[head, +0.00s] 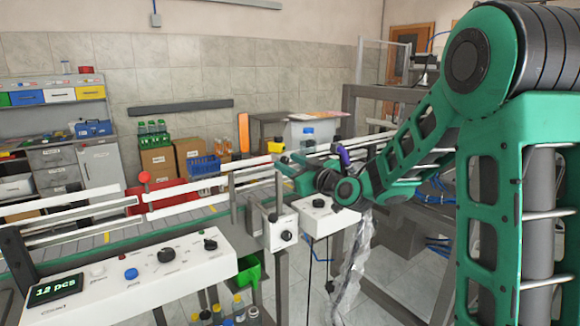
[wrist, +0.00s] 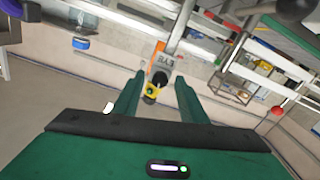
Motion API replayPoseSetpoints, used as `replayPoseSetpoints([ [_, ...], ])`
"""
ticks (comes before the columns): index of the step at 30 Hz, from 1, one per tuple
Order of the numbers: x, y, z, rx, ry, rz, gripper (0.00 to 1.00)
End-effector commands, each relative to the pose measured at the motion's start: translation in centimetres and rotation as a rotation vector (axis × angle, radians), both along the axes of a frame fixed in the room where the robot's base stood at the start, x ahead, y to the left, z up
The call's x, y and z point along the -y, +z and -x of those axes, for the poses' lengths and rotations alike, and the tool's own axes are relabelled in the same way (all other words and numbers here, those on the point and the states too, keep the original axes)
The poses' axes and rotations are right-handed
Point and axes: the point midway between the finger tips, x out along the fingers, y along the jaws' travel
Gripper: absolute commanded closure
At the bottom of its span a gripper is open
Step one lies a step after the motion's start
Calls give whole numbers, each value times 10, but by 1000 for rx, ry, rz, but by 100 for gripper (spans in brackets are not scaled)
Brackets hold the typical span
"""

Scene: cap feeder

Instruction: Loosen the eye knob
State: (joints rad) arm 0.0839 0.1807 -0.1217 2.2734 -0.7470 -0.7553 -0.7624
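My gripper (wrist: 159,82) is open, with one green finger on each side of the block and yellow part. I see no contact. In the head view my gripper (head: 284,163) is over the rail, just below a yellow part (head: 275,147) that may be the same one.
A white control panel (head: 130,275) with several knobs stands in front, its display reading 12 pcs. White rails and a red ball (head: 145,177) lie to the left. A purple knob (head: 343,156) is right of my gripper.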

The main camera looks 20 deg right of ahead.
Motion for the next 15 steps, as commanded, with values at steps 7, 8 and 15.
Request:
replayPoseSetpoints([
  [7, 0, 0, 0, 0, 0, 0, 100],
  [8, 0, 0, 0, 0, 0, 0, 100],
  [15, 4, 0, 0, -5, -4, -14, 100],
])
